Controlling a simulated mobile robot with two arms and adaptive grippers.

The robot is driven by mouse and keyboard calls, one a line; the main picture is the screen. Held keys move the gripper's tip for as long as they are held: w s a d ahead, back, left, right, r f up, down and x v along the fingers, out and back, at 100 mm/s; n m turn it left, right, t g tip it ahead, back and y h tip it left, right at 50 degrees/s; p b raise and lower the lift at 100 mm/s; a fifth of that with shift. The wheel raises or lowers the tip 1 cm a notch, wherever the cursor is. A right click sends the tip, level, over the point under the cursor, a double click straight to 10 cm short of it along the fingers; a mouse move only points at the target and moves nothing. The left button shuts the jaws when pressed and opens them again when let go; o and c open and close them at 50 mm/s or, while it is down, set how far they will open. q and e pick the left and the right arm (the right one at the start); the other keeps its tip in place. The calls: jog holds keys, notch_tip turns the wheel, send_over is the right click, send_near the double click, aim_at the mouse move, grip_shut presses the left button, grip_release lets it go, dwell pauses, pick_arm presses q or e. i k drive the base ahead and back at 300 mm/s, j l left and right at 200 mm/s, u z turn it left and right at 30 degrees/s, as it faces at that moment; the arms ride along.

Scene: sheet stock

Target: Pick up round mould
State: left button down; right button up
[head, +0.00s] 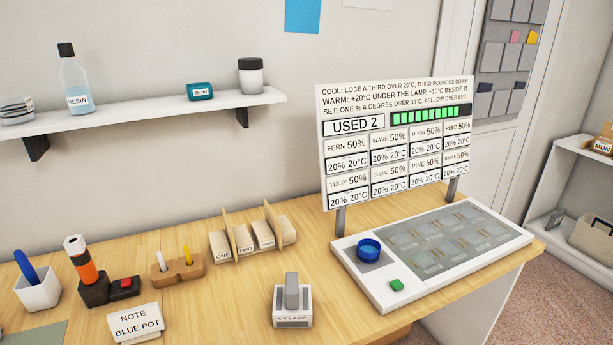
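No thing labelled as a round mould can be made out in the head view. A round blue cup-like piece (369,250) sits at the left end of a white panel unit (350,270) on the wooden table. I cannot tell whether it is a mould, a pot or a knob. A grey inset plate (405,240) beside it holds several faint squares with tan marks, too small to identify. A green button (396,285) is at the unit's front. Neither of my grippers is in view.
A display board (330,150) reading "USED 2" stands behind the unit. On the table (225,300) are a UV lamp block (292,305), a "BLUE POT" note (137,325), a card rack (240,240) and a red-button box (124,285). A wall shelf (150,115) holds containers.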

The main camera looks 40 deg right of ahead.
aim_at(369, 250)
jog(key=z, duration=1.6)
jog(key=i+l+u, duration=0.15)
jog(key=l+u, duration=0.15)
